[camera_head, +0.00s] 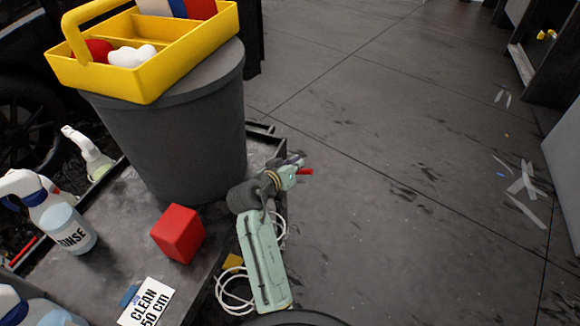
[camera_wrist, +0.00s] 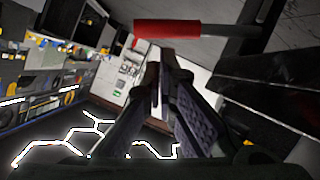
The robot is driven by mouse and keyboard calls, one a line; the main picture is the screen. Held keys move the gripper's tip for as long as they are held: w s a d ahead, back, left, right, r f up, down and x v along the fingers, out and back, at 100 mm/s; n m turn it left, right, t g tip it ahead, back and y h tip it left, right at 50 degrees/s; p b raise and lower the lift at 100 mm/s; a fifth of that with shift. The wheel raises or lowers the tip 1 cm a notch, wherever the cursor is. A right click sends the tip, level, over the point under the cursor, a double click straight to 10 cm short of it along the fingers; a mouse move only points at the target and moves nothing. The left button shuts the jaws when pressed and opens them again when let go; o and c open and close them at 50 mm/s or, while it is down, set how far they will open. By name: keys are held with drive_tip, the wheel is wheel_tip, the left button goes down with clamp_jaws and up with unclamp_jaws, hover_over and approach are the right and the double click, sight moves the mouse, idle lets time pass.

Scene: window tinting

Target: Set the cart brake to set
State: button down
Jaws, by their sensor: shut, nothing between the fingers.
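The cart brake shows as a short red handle (camera_head: 305,171) at the right edge of the dark cart (camera_head: 115,240). In the wrist view the red handle (camera_wrist: 167,29) lies across the picture just beyond my fingertips, with a dark bar at its right end. My gripper (camera_head: 298,161) is beside the handle in the head view, at the end of my pale green arm. In the wrist view my gripper (camera_wrist: 164,55) has its fingertips together with nothing between them. I cannot tell whether the fingertips touch the handle. The brake's pivot is not clear.
The cart carries a grey bucket (camera_head: 175,140) with a yellow caddy (camera_head: 150,80) on top. A red block (camera_head: 178,233), a rinse bottle (camera_head: 70,230) and a label card (camera_head: 147,303) are also on it. The floor (camera_head: 400,170) right of the cart is mostly clear.

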drive_tip(key=shift+w+d+f, duration=0.15)
drive_tip(key=shift+w+d, duration=0.05)
drive_tip(key=shift+w, duration=0.15)
drive_tip(key=shift+s+d+f+m+y+b, duration=0.15)
drive_tip(key=shift+d+f+m+y+b, duration=0.15)
drive_tip(key=shift+d+f+m+b, duration=0.15)
drive_tip(key=shift+s, duration=0.1)
